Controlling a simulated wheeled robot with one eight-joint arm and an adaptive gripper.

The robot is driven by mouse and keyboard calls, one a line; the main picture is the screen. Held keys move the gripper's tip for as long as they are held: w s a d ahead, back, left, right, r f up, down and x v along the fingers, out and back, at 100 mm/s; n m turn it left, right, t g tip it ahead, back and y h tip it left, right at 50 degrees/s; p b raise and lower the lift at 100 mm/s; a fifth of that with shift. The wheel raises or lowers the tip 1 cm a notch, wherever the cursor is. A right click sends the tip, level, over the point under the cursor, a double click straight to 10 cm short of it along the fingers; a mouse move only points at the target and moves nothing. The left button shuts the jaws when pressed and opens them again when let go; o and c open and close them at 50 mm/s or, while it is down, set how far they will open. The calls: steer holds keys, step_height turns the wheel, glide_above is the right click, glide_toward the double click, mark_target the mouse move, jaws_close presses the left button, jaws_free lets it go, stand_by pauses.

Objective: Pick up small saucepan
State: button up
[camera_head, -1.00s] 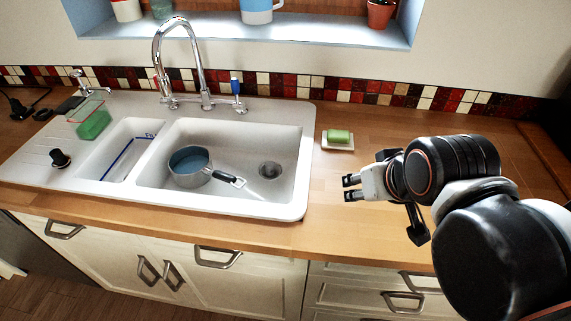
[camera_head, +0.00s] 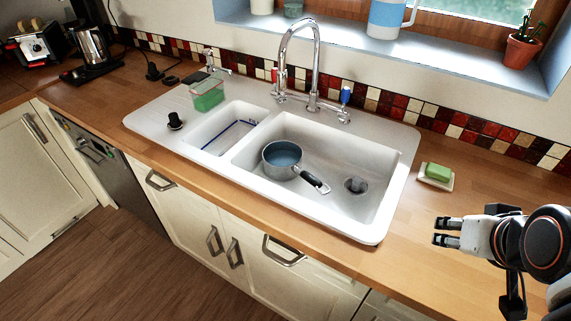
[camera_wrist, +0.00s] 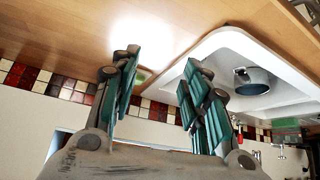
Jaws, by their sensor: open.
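The small saucepan (camera_head: 281,159) sits in the large basin of the white sink (camera_head: 352,228). It is blue-grey, and its dark handle (camera_head: 314,182) points right and toward the front, near the drain. In the wrist view the saucepan (camera_wrist: 251,81) appears upper right, beyond the fingers. My gripper (camera_head: 447,232) is at the right of the head view, over the wooden counter, apart from the saucepan and to the right of the sink. In the wrist view my gripper (camera_wrist: 160,95) has its fingers spread apart with nothing between them.
A tall chrome faucet (camera_head: 317,60) stands behind the basin. A green sponge on a dish (camera_head: 436,177) lies right of the sink. A green container (camera_head: 207,95) and black stopper (camera_head: 175,120) stand on the left drainboard. Kettle (camera_head: 93,48) and toaster (camera_head: 36,47) are far left.

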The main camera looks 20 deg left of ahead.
steer(key=n+g+y+p, duration=0.35)
steer(key=n+y, duration=0.25)
steer(key=y, duration=0.4)
glide_above(314, 178)
steer(key=s+d, duration=0.4)
steer(key=d, duration=0.5)
step_height(314, 178, down, 12)
steer(key=r, duration=0.1)
steer(key=b+x, duration=0.1)
steer(key=x, duration=0.3)
steer(key=b+x, duration=0.2)
steer(key=x, duration=0.2)
steer(key=shift+d+f, duration=0.15)
steer(key=shift+f, duration=0.15)
steer(key=shift+w+b+x, duration=0.15)
steer(key=shift+b+x, duration=0.5)
steer(key=shift+x, duration=0.85)
steer(key=shift+w+b+x, duration=0.15)
steer(key=shift+b+x, duration=0.5)
steer(key=shift+x, duration=0.85)
steer(key=shift+r, duration=0.25)
jaws_close()
